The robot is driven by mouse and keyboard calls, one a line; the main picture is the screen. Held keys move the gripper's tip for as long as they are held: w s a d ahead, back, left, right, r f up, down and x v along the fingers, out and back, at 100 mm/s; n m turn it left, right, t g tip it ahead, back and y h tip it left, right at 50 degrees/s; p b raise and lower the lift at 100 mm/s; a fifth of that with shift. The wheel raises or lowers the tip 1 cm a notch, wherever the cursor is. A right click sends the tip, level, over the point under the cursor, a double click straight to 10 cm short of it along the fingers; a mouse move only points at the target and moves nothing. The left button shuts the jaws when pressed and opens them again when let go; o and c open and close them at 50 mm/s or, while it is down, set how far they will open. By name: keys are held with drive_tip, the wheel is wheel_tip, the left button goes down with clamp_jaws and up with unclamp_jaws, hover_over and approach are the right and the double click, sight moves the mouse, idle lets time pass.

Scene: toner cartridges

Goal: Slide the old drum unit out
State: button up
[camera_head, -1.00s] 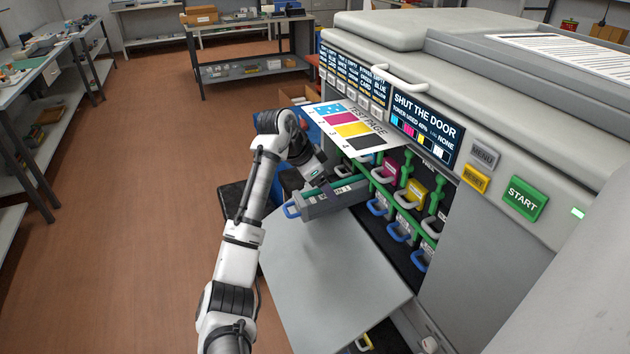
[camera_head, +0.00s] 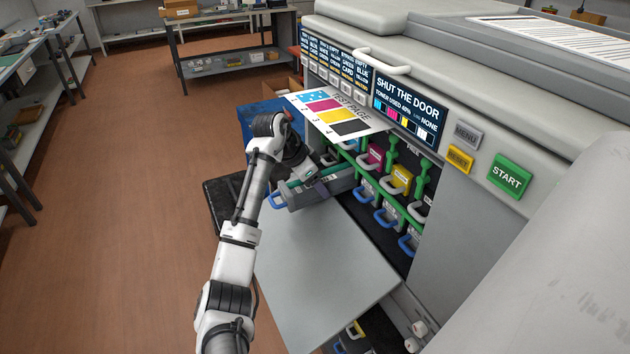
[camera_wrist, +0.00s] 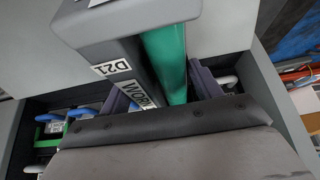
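The old drum unit (camera_head: 298,198) is a long grey box with a green roller and a blue handle at its left end. In the wrist view the drum unit (camera_wrist: 110,42) bears labels reading "D21" and "WORN". It sticks out of the printer's front opening above the lowered door panel (camera_head: 320,270). Whether its inner end is still inside the slot cannot be told. My gripper (camera_head: 318,186) is over the drum; in the wrist view its two purplish fingers (camera_wrist: 160,84) lie on either side of it, shut on it.
The printer (camera_head: 465,215) has a row of cartridges, including magenta (camera_head: 375,156) and yellow (camera_head: 401,178), with green levers and blue handles beside the drum. A test page (camera_head: 330,112) juts out above my gripper. The floor left of my arm is clear.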

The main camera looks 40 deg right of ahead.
sight(273, 201)
drive_tip(key=c, duration=0.8)
drive_tip(key=shift+w+a+r+p, duration=0.1)
drive_tip(key=shift+w+a+p, duration=0.3)
drive_tip(key=shift+a, duration=1.7)
drive_tip(key=shift+w+a+p, duration=0.2)
drive_tip(key=shift+w+a, duration=0.45)
drive_tip(key=shift+a, duration=1.5)
drive_tip(key=shift+w+a+r+p, duration=0.1)
drive_tip(key=shift+w+a+p, duration=0.3)
drive_tip(key=shift+a, duration=1.7)
drive_tip(key=shift+c, duration=0.3)
drive_tip(key=shift+w, duration=0.1)
drive_tip(key=shift+w+a+r+p, duration=0.2)
drive_tip(key=shift+a+r+p, duration=0.1)
drive_tip(key=shift+a, duration=0.5)
drive_tip(key=shift+w+a+r+p, duration=0.15)
drive_tip(key=shift+a+r+p, duration=0.15)
drive_tip(key=shift+a, duration=0.55)
drive_tip(key=shift+w+a+r+p, duration=0.2)
drive_tip(key=shift+a+r, duration=0.15)
drive_tip(key=shift+a, duration=0.45)
